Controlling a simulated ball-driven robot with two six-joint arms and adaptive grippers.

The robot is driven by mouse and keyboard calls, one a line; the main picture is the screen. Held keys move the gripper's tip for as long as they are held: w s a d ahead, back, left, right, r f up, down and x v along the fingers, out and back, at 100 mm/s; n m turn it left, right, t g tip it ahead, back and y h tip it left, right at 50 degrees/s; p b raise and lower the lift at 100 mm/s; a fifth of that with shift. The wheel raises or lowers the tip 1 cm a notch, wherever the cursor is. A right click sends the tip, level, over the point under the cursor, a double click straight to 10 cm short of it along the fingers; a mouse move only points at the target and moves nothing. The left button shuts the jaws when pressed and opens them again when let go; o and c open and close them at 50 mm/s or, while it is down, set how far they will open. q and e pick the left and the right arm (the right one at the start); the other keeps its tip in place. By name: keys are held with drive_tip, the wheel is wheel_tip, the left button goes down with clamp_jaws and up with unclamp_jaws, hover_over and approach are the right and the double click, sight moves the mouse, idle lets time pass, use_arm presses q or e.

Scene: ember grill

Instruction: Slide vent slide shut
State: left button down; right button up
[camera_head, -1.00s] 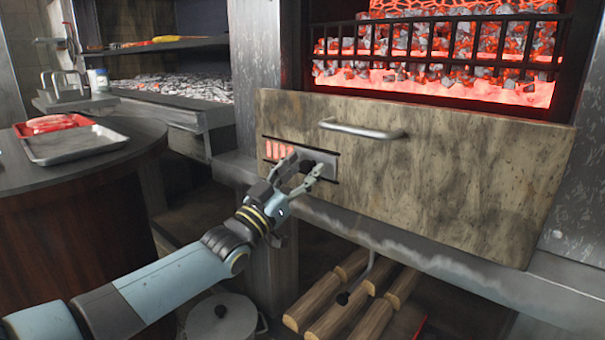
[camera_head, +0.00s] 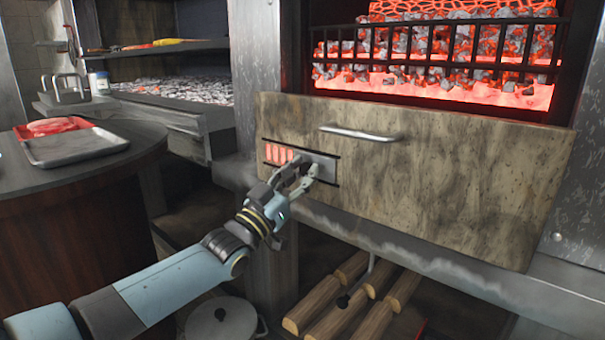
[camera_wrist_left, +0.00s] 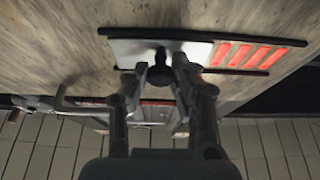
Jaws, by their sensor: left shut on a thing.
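The vent slide (camera_head: 327,164) is a flat grey plate between two dark rails on the front of the stone drawer (camera_head: 450,185). It covers the right part of the vent. Several glowing orange slots (camera_head: 277,153) show uncovered to its left. In the left wrist view, the plate (camera_wrist_left: 125,49) lies left of the slots (camera_wrist_left: 248,57). My left gripper (camera_head: 303,172) is at the plate, its fingertips shut on the slide's dark knob (camera_wrist_left: 159,59). In the head view the fingers hide the knob. My right gripper is not in view.
A metal bar handle (camera_head: 361,132) sticks out above the vent. Glowing coals (camera_head: 430,75) burn behind a grate above the drawer. A round table (camera_head: 95,180) with a metal tray (camera_head: 75,145) stands at the left. Split logs (camera_head: 335,315) and a lidded pot (camera_head: 220,325) are below.

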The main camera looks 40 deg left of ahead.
use_arm(q)
drive_tip(key=a, duration=0.5)
drive_tip(key=a+b, duration=0.1)
drive_tip(key=a, duration=0.1)
drive_tip(key=shift+w+a+f, duration=0.15)
drive_tip(key=shift+w+a, duration=0.25)
drive_tip(key=shift+a, duration=1.1)
drive_tip(key=shift+a+r, duration=0.1)
drive_tip(key=shift+r, duration=0.15)
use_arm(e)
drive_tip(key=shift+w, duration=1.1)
use_arm(q)
drive_tip(key=c, duration=1.4)
unclamp_jaws()
drive_tip(key=shift+a, duration=0.1)
drive_tip(key=o, duration=0.3)
drive_tip(key=shift+a+f, duration=0.1)
drive_tip(key=shift+o, duration=0.2)
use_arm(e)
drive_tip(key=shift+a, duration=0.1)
